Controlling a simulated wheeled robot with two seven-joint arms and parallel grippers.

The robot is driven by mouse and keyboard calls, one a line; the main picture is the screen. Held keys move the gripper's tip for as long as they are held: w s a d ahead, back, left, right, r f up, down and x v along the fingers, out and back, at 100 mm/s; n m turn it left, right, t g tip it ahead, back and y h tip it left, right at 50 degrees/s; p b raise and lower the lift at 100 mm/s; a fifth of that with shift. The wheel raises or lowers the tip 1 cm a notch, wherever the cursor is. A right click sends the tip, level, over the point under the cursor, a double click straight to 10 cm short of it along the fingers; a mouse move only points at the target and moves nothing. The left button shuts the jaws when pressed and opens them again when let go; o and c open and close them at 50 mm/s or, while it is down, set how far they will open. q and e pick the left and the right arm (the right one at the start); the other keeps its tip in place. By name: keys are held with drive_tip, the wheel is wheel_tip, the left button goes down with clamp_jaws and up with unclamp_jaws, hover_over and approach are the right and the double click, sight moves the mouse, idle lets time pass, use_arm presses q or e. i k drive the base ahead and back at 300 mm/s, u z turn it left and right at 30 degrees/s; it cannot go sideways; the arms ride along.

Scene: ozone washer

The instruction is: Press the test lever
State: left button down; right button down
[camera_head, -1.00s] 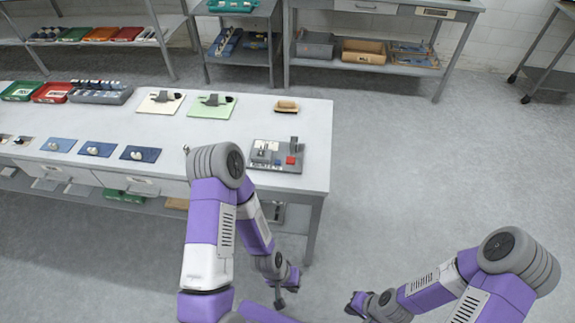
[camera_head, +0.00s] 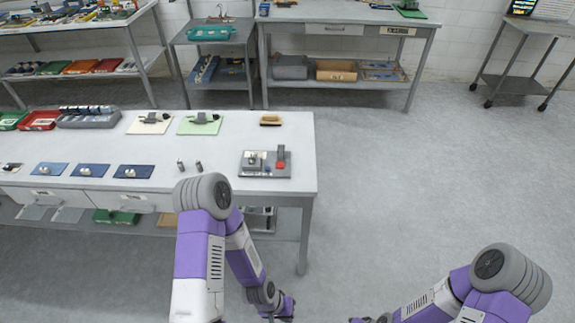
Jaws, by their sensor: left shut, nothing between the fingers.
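The test device (camera_head: 250,170) is a grey plate near the table's right front corner. It carries a grey block, a red block (camera_head: 280,165) and an upright grey lever (camera_head: 281,153); I cannot tell for certain which part is the test lever. My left gripper (camera_head: 286,309) is low in front of the table, well below and apart from the device. It is shut and empty. My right gripper (camera_head: 356,320) is at the bottom edge, mostly cut off, and its fingers cannot be made out.
The white table (camera_head: 240,135) also holds a wooden-backed brush (camera_head: 270,119), two small grey cylinders (camera_head: 190,166), blue pads (camera_head: 133,171) and a green board (camera_head: 199,124). Shelves stand behind, with a cart (camera_head: 520,75) at back right. The floor right of the table is clear.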

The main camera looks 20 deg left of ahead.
sight(279, 164)
drive_tip(key=z, duration=1.25)
drive_tip(key=i, duration=1.15)
drive_tip(key=u, duration=1.95)
